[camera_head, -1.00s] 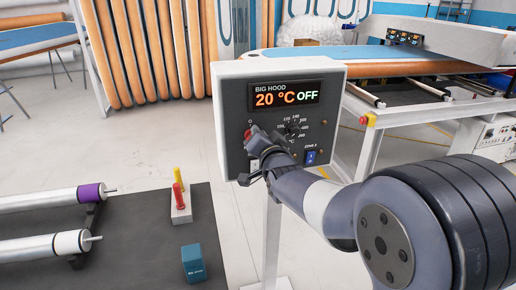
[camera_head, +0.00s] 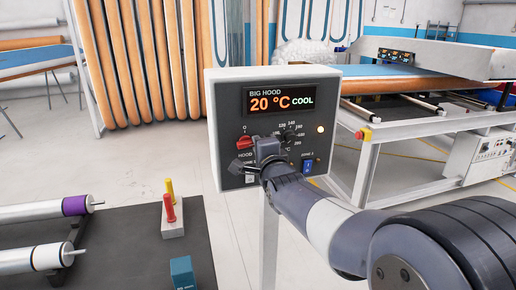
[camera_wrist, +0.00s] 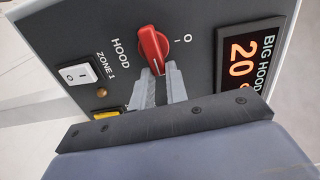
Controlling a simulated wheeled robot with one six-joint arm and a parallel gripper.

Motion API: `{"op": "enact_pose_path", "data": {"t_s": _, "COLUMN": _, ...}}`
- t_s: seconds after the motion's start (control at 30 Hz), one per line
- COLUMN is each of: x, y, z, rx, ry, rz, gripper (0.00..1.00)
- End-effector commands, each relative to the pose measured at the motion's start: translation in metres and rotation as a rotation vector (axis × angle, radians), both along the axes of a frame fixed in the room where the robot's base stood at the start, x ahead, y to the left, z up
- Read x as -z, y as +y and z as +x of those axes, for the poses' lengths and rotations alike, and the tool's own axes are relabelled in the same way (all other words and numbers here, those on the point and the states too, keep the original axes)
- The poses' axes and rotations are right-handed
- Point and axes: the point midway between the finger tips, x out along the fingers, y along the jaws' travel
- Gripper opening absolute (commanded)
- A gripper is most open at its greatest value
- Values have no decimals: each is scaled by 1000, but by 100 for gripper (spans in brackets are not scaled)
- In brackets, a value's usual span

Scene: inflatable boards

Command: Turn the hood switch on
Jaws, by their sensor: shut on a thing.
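The hood switch is a red rotary knob (camera_wrist: 153,46) beside the I and O marks in the wrist view. In the head view the knob (camera_head: 244,143) shows at the lower left of the grey BIG HOOD control box (camera_head: 212,120). My gripper (camera_wrist: 159,74) has its two grey fingers at the knob, shut on its near end; the fingertips are partly hidden by it. The display (camera_head: 288,99) reads 20 °C COOL, and a round lamp (camera_head: 320,129) at the panel's right glows. My gripper and wrist cover part of the temperature dial (camera_head: 287,140).
A low dark table (camera_head: 130,235) with rollers is at the left. A conveyor machine (camera_head: 430,75) stands behind at the right.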

Motion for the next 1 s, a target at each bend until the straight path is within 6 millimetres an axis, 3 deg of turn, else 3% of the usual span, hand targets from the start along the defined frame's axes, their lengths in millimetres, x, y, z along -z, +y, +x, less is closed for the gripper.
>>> {"op": "enact_pose_path", "data": {"t_s": 0.7, "x": 1, "y": 0, "z": 0, "rx": 0, "ry": 14, "rz": 75, "gripper": 0}}
{"op": "enact_pose_path", "data": {"t_s": 0.73, "x": 1, "y": 0, "z": 0, "rx": 0, "ry": 14, "rz": 75, "gripper": 16}}
{"op": "enact_pose_path", "data": {"t_s": 1.0, "x": 2, "y": 0, "z": 0, "rx": 0, "ry": 15, "rz": 73, "gripper": 36}}
